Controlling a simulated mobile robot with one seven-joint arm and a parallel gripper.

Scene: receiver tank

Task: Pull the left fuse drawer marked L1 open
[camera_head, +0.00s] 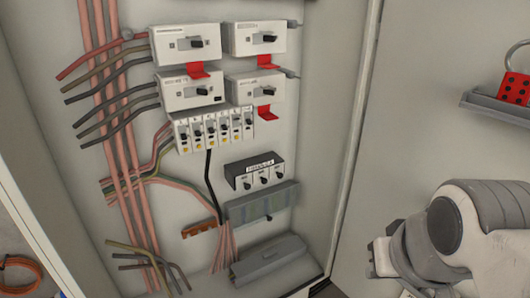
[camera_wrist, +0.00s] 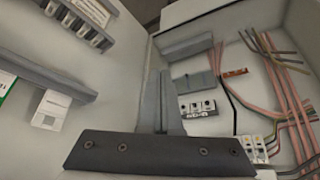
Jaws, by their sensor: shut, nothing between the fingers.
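The black fuse block (camera_head: 254,172) is on the cabinet's back panel, low and right of centre, with a white label strip and three small knobbed fronts in a row. The left one is the left fuse drawer (camera_head: 247,184); its mark is too small to read. The block shows upside down in the wrist view (camera_wrist: 197,105), just right of my fingers. My gripper (camera_wrist: 165,74) has its grey fingers together, with nothing held. They appear apart from the block. In the head view my arm is at the lower right, outside the cabinet opening; the fingers cannot be made out there.
Breakers (camera_head: 213,130) sit above the block, below larger switch units with red tabs (camera_head: 265,112). A grey-green terminal block (camera_head: 262,204) and a grey duct (camera_head: 269,262) lie below. The open door carries a shelf (camera_head: 495,105) with a red padlock (camera_head: 514,88). Pink cables run at left.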

